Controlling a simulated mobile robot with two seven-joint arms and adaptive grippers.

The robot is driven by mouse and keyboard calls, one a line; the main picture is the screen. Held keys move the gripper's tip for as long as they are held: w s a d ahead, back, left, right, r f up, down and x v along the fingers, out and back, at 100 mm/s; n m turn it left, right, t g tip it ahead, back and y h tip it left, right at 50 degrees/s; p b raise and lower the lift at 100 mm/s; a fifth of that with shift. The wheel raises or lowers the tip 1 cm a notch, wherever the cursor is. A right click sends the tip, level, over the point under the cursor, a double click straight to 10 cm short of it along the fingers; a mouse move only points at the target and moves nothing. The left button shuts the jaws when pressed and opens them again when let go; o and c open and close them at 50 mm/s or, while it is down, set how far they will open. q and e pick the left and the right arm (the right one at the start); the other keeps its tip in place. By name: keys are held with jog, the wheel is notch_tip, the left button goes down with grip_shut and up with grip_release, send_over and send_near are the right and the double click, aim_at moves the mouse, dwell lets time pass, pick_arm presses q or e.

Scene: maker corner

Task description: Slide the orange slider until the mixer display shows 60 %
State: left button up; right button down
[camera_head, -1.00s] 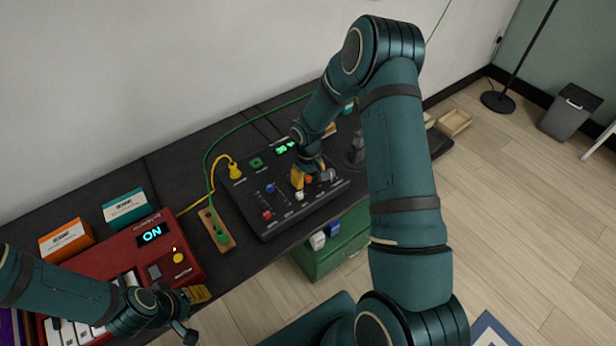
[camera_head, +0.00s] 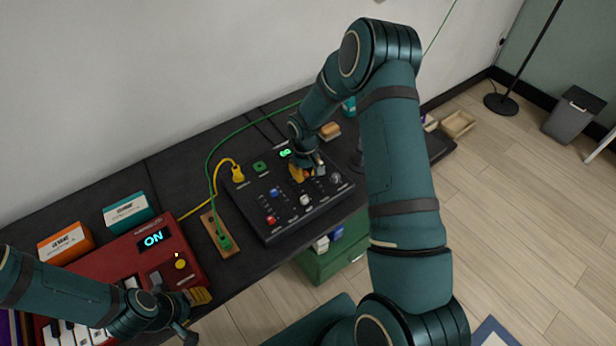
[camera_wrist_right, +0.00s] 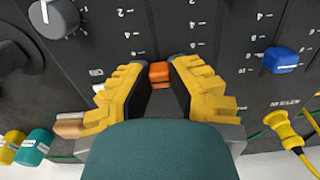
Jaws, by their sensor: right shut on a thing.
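The black mixer (camera_head: 268,228) lies on the dark bench top. Its green display (camera_head: 285,153) is partly hidden by my right wrist; one visible digit looks like a 6 or 8, and the full reading cannot be made out. The orange slider (camera_wrist_right: 159,73) shows in the right wrist view between the yellow fingers of my right gripper (camera_wrist_right: 158,82). The same gripper (camera_head: 303,174) in the head view covers the slider and is shut on it. My left gripper (camera_head: 194,314) is at the lower left by the red keyboard; its fingers are too unclear to judge.
A blue slider (camera_wrist_right: 283,59) and a grey knob (camera_wrist_right: 55,17) flank the orange slider. The red keyboard (camera_head: 105,258) displays ON. A green drawer unit (camera_head: 325,265) stands below the bench.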

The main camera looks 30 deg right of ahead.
aim_at(306, 174)
jog(key=shift+s+f, duration=0.1)
jog(key=shift+s, duration=0.15)
jog(key=c, duration=0.9)
grip_release()
jog(key=shift+o, duration=0.2)
jog(key=shift+r, duration=0.6)
notch_tip(306, 174, up, 11)
jog(key=shift+f, duration=0.1)
